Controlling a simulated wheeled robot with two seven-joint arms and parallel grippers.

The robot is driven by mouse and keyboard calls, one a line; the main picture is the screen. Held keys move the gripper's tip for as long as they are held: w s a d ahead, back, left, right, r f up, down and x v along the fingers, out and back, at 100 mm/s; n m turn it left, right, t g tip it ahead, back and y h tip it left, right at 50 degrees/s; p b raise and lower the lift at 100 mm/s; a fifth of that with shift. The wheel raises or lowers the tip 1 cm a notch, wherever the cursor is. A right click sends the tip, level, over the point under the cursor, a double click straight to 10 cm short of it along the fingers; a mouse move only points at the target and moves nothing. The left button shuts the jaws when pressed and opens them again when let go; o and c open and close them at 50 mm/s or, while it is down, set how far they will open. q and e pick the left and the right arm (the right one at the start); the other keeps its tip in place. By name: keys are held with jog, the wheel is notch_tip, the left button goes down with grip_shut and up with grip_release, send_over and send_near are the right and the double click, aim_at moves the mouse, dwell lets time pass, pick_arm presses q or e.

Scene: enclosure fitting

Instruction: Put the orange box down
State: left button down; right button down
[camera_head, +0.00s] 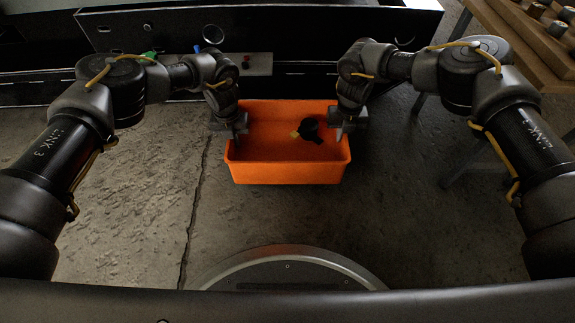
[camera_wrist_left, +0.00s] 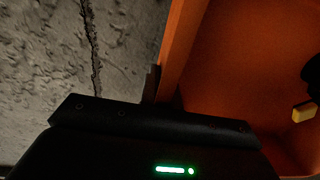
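An orange box (camera_head: 288,172) shows in the middle of the head view, open at the top and level. A black part with a yellow piece (camera_head: 309,131) lies inside it. My left gripper (camera_head: 235,134) is at the box's left wall and my right gripper (camera_head: 342,130) is at its right wall. In the left wrist view the left gripper (camera_wrist_left: 163,88) has its fingers on either side of the box's orange wall (camera_wrist_left: 183,40), closed on it. The right fingers are small and dark in the head view but sit at the right rim. Whether the box touches the floor is unclear.
Bare concrete floor (camera_head: 150,200) lies around and in front of the box. A dark cabinet (camera_head: 290,75) with drawers and knobs stands behind it. A wooden table (camera_head: 530,45) with several small parts is at the top right. My round base is at the bottom.

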aim_at(236, 149)
pick_arm(q)
jog(key=shift+a, duration=0.2)
pick_arm(e)
jog(key=shift+d, duration=0.15)
